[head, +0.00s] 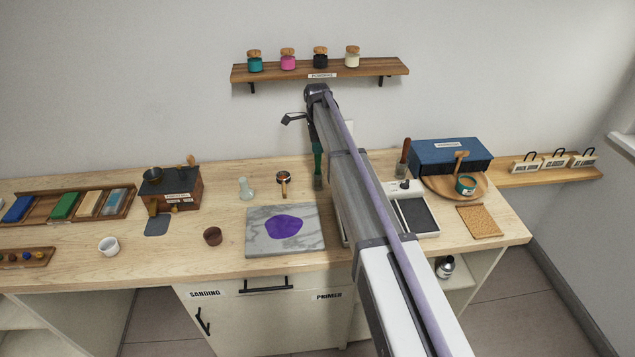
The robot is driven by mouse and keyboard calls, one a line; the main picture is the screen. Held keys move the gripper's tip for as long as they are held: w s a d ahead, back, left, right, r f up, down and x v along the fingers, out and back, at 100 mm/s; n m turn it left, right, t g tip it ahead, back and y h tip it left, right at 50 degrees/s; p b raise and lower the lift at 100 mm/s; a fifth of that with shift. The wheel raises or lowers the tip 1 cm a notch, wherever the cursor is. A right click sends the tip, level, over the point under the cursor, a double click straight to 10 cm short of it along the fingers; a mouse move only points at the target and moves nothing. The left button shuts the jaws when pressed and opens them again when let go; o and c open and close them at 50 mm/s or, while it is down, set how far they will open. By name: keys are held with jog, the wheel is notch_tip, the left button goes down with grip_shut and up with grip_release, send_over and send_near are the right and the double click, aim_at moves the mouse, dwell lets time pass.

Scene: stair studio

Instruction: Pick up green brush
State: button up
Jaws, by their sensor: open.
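The green brush (318,160) stands upright at the back of the wooden worktop, just left of my arm, with its dark green handle up and a paler lower end. My gripper (302,124) is at the far end of my arm, below the wall shelf and close above the top of the brush handle. One dark finger sticks out to the left, and the jaws are open. My arm hides part of the gripper, so I cannot tell whether it touches the handle.
A marble slab (255,242) with a purple patch lies in front of the brush. A glass bottle (246,188) and a portafilter-like tool (283,183) stand to its left. A brown-handled brush (403,158) and blue box (450,157) are right of my arm. Jars line the shelf (300,72).

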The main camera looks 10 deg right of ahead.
aim_at(318, 168)
jog(key=shift+d, duration=0.1)
jog(key=shift+d+f, duration=0.1)
jog(key=shift+f, duration=0.3)
notch_tip(318, 168, down, 5)
jog(key=b, duration=0.5)
jog(key=shift+r, duration=0.4)
grip_shut()
